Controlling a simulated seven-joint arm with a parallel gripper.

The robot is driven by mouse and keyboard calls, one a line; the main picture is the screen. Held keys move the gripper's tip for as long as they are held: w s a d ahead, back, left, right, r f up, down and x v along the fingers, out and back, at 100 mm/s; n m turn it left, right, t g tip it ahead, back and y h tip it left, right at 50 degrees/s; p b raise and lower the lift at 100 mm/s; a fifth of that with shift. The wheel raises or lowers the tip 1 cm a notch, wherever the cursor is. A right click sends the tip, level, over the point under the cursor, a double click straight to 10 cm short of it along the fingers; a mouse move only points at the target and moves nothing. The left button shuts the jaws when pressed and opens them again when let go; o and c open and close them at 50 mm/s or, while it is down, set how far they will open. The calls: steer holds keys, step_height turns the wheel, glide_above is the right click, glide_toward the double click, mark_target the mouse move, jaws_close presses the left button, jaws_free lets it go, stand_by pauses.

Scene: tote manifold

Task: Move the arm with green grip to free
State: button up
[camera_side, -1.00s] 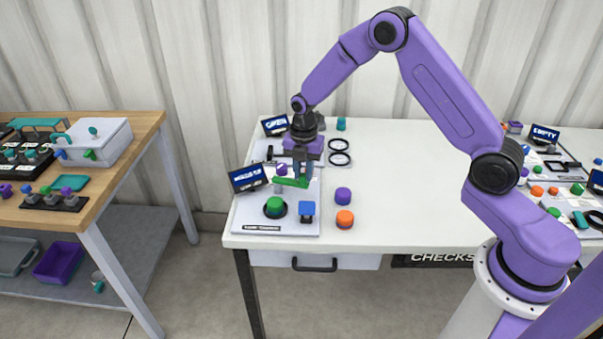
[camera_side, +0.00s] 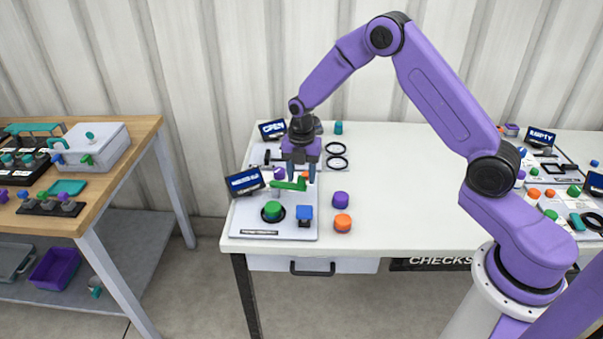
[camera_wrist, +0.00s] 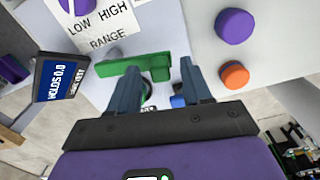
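The arm with the green grip is a flat green bar (camera_side: 288,185) with a raised block at its right end, above the near panel on the white table. In the wrist view the green bar (camera_wrist: 135,63) lies just beyond my fingertips, its block toward the gap between them. My gripper (camera_side: 301,180) points down over the bar's right end, fingers spread. In the wrist view my gripper (camera_wrist: 158,75) shows its two blue fingers well apart with nothing clamped between. Whether the fingertips touch the bar I cannot tell. A small screen (camera_wrist: 62,80) reads HOLDS 0.0.
Another screen (camera_side: 272,130) reads OPEN. The table's middle is clear.

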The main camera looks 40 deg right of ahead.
step_height(320, 180, up, 17)
steer(key=shift+r, duration=0.2)
stand_by(0.5)
steer(key=s+a+r+m, duration=0.1)
steer(key=s+a+m, duration=0.3)
steer(key=s, duration=0.9)
steer(key=s+a+m, duration=0.3)
steer(key=s+m, duration=0.2)
steer(key=s, duration=0.8)
steer(key=s+d+f+m, duration=0.2)
steer(key=s+d+m, duration=0.1)
steer(key=s, duration=0.8)
steer(key=shift+s+d+m, duration=0.2)
steer(key=shift+d+m, duration=0.1)
steer(key=shift+d, duration=0.2)
